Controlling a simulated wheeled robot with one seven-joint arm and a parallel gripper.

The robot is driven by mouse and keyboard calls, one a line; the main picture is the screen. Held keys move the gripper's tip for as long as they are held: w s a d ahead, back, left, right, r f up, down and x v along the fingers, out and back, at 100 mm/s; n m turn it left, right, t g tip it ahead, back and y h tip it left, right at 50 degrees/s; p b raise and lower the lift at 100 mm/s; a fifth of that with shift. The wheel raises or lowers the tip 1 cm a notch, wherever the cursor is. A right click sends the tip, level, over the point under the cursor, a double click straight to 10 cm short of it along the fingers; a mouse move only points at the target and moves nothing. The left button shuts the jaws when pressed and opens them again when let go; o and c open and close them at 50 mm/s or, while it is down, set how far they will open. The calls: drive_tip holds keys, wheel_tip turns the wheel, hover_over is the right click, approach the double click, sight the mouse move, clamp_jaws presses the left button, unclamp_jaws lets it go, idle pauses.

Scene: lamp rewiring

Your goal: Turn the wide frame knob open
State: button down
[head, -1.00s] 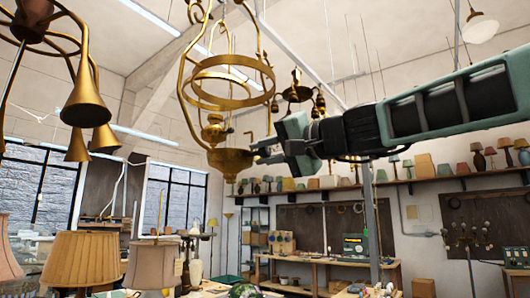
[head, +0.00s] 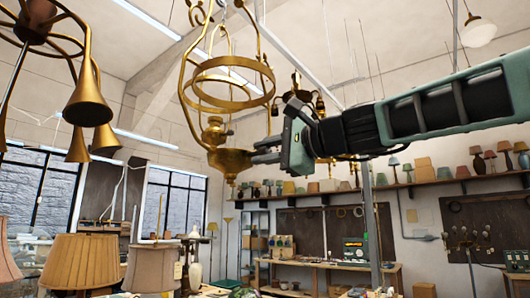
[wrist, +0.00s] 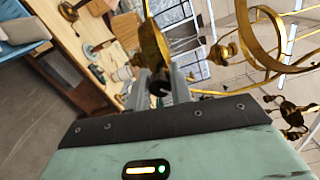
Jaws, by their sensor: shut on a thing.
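A brass hanging lamp with a wide open frame and ring (head: 186,95) hangs at the upper left of centre in the head view. Its brass bowl (head: 230,162) is at the bottom of the frame. My gripper (head: 256,152) reaches in from the right to the bowl's right side. In the wrist view the bowl (wrist: 152,45) is just beyond my fingertips (wrist: 165,85). The jaws are shut on a small dark part beside the bowl, which fits the frame's knob. The fingers hide most of it, so its turn angle cannot be told.
A multi-arm brass fixture with cone shades (head: 88,100) hangs at the far left. Another dark chandelier (head: 297,95) hangs behind my gripper. Fabric-shaded lamps (head: 82,262) stand at lower left. A workbench (head: 335,265) and a lamp shelf (head: 440,182) line the back wall.

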drive_tip(key=m, duration=0.4)
drive_tip(key=shift+m+p, duration=0.3)
drive_tip(key=shift+p, duration=0.05)
drive_tip(key=shift+m+p, duration=0.45)
drive_tip(key=shift+m, duration=1.55)
drive_tip(key=shift+f, duration=0.1)
drive_tip(key=c, duration=1.3)
unclamp_jaws()
drive_tip(key=shift+o, duration=0.2)
drive_tip(key=b+v, duration=0.6)
drive_tip(key=v, duration=1.1)
drive_tip(key=shift+d, duration=0.2)
drive_tip(key=shift+s, duration=0.15)
